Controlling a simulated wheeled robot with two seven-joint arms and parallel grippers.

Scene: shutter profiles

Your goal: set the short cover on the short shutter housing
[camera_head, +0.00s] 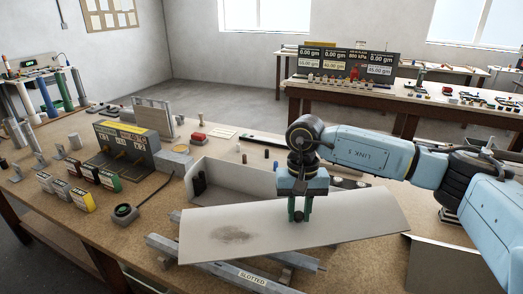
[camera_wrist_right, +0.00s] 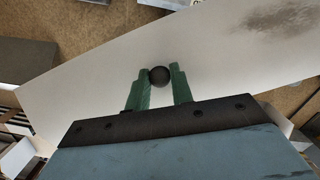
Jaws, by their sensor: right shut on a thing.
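My right gripper (camera_head: 299,215) is shut on the dark round knob (camera_wrist_right: 159,76) of a flat pale plate, which looks like the short cover (camera_head: 350,222). The plate is held slightly tilted above the workbench and has a dark smudge on its left part. It also fills much of the right wrist view (camera_wrist_right: 80,90), with the green fingers on either side of the knob. Behind the plate stands an open pale box (camera_head: 232,167), which may be the short shutter housing; its front is partly hidden by the plate. My left gripper is not in view.
Grey metal profiles (camera_head: 163,245) lie under and in front of the plate, one labelled "SLOTTED" (camera_head: 252,279). A grey panel (camera_head: 455,268) is at the lower right. Small labelled boxes (camera_head: 80,200), a black round device (camera_head: 124,211) and a display unit (camera_head: 125,148) stand on the left.

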